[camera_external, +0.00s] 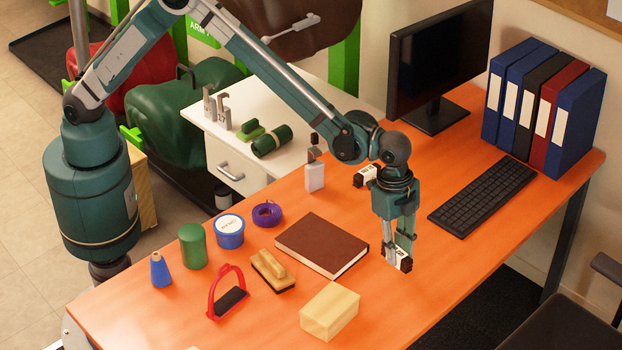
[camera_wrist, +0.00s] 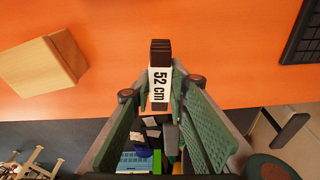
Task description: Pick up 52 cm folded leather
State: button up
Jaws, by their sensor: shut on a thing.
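The 52 cm folded leather (camera_wrist: 160,50) is a small dark brown folded piece with a white label reading "52 cm" in the wrist view. My gripper (camera_wrist: 161,90) is shut on it, with one finger on each side of the label. In the external view, my gripper (camera_external: 397,250) points down over the right part of the orange table, with the folded leather (camera_external: 405,264) between its fingertips. The label is partly covered by the fingers there. I cannot tell whether the leather touches the table.
A similar white-labelled dark piece (camera_external: 366,176) shows behind my wrist. A brown book (camera_external: 322,244) and a wooden block (camera_external: 330,310) lie left of my gripper. A keyboard (camera_external: 483,202) lies to the right. The orange table (camera_external: 440,290) is clear in front.

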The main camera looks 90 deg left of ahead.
aim_at(402, 255)
jog(key=shift+r, duration=1.55)
